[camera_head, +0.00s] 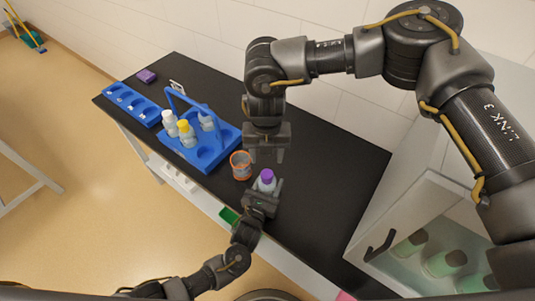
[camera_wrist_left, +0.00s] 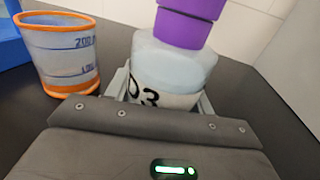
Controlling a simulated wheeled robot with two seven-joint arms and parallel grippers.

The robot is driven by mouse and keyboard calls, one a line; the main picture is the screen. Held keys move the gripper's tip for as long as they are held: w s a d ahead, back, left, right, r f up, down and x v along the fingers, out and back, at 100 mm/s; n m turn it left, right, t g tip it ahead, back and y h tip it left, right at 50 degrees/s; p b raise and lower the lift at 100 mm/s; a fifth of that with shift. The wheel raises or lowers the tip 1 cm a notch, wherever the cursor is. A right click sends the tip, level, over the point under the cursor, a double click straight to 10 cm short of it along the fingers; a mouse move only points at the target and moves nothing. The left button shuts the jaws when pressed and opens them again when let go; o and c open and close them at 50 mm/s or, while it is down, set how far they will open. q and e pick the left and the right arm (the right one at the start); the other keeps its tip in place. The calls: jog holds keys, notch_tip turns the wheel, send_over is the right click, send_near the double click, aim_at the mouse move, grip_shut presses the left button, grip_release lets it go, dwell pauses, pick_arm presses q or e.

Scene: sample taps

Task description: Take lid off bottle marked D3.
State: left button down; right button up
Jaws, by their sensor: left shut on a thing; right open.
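The bottle marked D3 (camera_wrist_left: 172,75) is whitish with a purple lid (camera_wrist_left: 190,18), which is on it. In the head view the purple lid (camera_head: 267,174) shows at the near side of the bench. My left gripper (camera_head: 264,192) is shut on the bottle's body, and the label shows just above its jaws in the left wrist view. My right gripper (camera_head: 266,158) is open, pointing down, just behind and above the lid. I cannot tell whether it touches the lid.
An orange-rimmed beaker (camera_head: 241,165) stands just left of the bottle. A blue carrier (camera_head: 222,133) with several bottles and a blue rack (camera_head: 132,104) stand further left. A glass-fronted cabinet (camera_head: 425,235) with green-lidded jars is at right. The black bench (camera_head: 330,165) is clear between.

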aim_at(267, 174)
jog(key=m, duration=0.7)
jog(key=shift+f, duration=0.15)
jog(key=shift+f, duration=3.9)
